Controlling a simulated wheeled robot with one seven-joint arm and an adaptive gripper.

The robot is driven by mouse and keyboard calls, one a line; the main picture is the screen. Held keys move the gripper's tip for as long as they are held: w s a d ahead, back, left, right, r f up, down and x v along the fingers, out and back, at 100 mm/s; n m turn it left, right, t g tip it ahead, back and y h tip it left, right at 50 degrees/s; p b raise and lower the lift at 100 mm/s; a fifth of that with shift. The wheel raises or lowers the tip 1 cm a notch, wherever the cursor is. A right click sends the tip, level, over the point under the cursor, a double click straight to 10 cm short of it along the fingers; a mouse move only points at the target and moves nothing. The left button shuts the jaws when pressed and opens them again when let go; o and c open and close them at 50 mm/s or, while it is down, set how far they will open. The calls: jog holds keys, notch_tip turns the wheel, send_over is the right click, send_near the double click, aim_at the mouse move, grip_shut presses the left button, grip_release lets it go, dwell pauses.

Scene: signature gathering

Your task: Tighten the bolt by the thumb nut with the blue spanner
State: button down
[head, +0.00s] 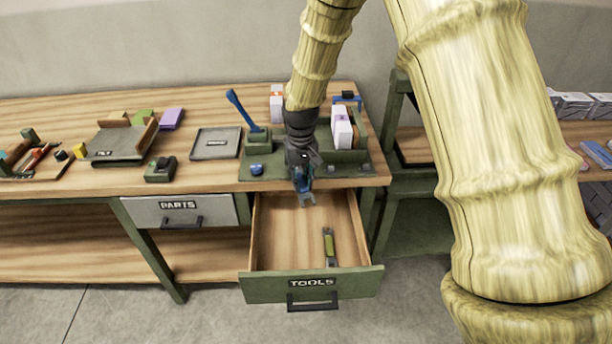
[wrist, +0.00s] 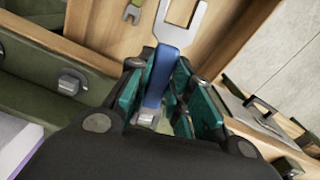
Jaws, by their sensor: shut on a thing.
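The blue spanner (wrist: 162,70) is held in my gripper (wrist: 160,105), its blue handle between the green finger pads and its grey open jaw pointing out. In the head view my gripper (head: 301,178) is at the bench's front edge, over the back of the open tools drawer (head: 275,225), with the spanner's grey jaw (head: 307,199) hanging down. A small blue knob (head: 257,169), possibly the thumb nut, sits on the green fixture left of my gripper. A grey bolt head (head: 363,170) is on the fixture to the right; it also shows in the wrist view (wrist: 71,83).
A green spanner (head: 329,246) lies in the drawer. A blue lever (head: 240,108) stands up from the fixture (head: 345,156) behind the knob. The parts drawer (head: 180,212) is shut. A black tray (head: 215,143) lies farther left.

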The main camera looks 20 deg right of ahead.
jog(key=shift+w+a+r+m+p, duration=0.1)
jog(key=shift+w+a+m+p, duration=0.2)
jog(key=shift+a+m+p, duration=0.5)
jog(key=shift+d+n, duration=0.5)
jog(key=shift+d, duration=0.2)
jog(key=shift+r+p, duration=0.15)
jog(key=shift+p, duration=0.2)
jog(key=shift+s+r+p, duration=0.2)
jog(key=shift+r+p, duration=1.4)
jog(key=shift+r, duration=0.45)
